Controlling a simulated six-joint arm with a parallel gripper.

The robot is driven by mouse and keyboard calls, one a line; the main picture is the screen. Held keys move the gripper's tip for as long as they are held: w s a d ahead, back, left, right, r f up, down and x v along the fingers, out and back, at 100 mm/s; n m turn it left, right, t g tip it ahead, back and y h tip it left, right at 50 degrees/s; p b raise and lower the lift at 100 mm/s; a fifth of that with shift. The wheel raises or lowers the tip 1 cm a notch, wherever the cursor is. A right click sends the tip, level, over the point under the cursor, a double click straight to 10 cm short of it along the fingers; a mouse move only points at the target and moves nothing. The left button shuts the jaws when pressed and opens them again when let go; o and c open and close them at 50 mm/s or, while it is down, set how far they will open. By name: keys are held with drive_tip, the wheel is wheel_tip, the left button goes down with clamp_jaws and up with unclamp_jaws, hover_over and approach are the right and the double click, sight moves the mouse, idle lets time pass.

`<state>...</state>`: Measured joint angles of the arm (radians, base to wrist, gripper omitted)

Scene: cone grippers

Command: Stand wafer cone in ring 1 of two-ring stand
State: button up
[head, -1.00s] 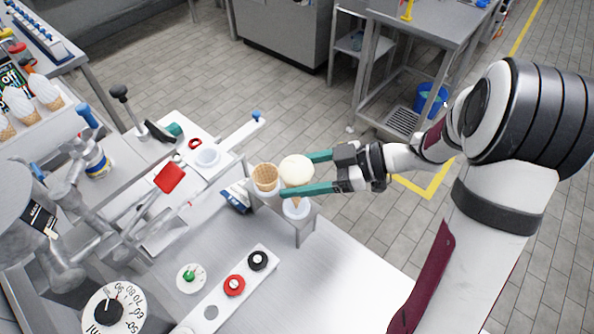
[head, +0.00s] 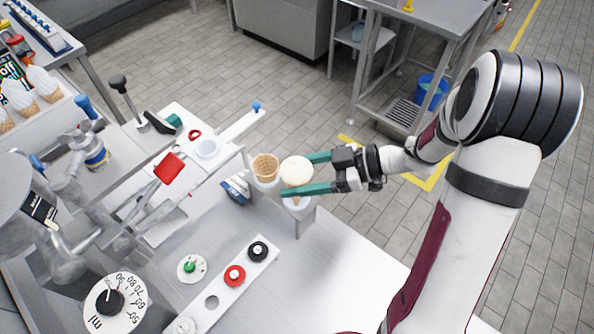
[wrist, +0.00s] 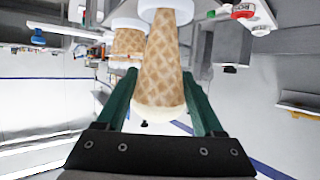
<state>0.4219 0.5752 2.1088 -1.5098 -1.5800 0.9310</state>
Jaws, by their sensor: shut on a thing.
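My gripper (head: 300,175) is shut on a wafer cone topped with a pale scoop (head: 296,170). Its green fingers lie on either side of the cone. In the wrist view, which is upside down, the held cone (wrist: 163,65) points its narrow end into a white ring (wrist: 166,5). Whether it is fully seated there I cannot tell. The two-ring stand (head: 305,223) is a metal piece at the counter's edge. An empty wafer cone (head: 265,165) stands in its other ring, left of the held cone; this cone also shows in the wrist view (wrist: 129,42).
Left of the stand are a red-handled lever (head: 169,168) and a plate with a white cup (head: 207,149). A button strip (head: 212,302) lies in front. The counter right of it (head: 330,270) is clear. Several topped cones (head: 45,83) stand at far left.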

drive_tip(key=shift+f, duration=2.5)
drive_tip(key=shift+f, duration=0.15)
drive_tip(key=o, duration=0.8)
drive_tip(key=shift+o, duration=0.2)
drive_tip(key=v, duration=1.5)
drive_tip(key=shift+s+d, duration=0.15)
drive_tip(key=shift+d, duration=0.25)
